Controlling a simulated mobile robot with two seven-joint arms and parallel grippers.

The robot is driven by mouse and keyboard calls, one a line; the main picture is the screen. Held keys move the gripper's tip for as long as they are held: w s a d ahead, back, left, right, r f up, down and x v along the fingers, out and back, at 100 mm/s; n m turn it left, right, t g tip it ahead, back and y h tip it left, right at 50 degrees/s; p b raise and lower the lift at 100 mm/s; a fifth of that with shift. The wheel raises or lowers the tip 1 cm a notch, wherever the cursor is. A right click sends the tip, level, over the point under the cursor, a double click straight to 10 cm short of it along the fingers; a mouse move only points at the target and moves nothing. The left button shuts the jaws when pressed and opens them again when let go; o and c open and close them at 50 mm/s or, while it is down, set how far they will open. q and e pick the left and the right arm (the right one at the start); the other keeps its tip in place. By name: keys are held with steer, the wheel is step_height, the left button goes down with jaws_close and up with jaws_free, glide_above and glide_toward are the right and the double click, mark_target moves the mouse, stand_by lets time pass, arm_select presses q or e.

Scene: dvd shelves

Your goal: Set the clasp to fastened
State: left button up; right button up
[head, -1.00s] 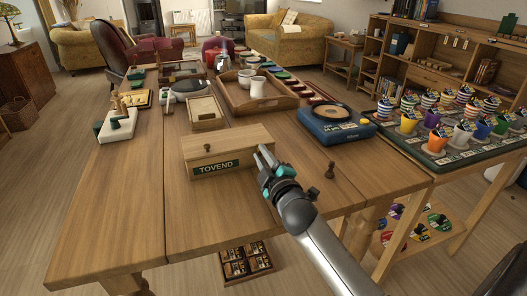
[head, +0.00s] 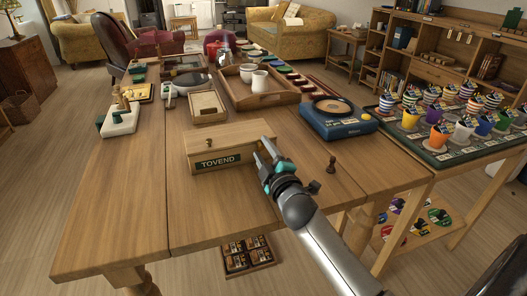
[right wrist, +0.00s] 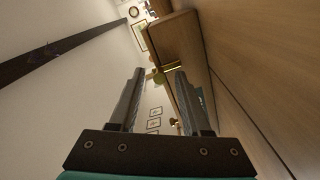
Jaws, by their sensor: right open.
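A wooden box (head: 240,140) with a dark green TOVEND label (head: 220,162) stands on the wooden table. A small dark round piece (head: 210,142) sits on its front above the label; it may be the clasp, but it is too small to tell its setting. My right gripper (head: 264,151) is open at the right end of the box's front; whether it touches the box is unclear. In the right wrist view the two fingers (right wrist: 160,100) stand apart with nothing gripped between them. My left gripper is not in view.
A dark peg-like piece (head: 331,165) stands right of my gripper. A blue game box (head: 338,122), a wooden tray (head: 250,100) and a small open box (head: 207,107) lie behind. The table's front left is clear.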

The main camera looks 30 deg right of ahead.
steer(key=shift+s+a, duration=0.1)
steer(key=shift+s, duration=0.15)
steer(key=p+v, duration=0.3)
steer(key=v, duration=1)
steer(key=shift+p+v, duration=0.35)
steer(key=shift+v, duration=0.5)
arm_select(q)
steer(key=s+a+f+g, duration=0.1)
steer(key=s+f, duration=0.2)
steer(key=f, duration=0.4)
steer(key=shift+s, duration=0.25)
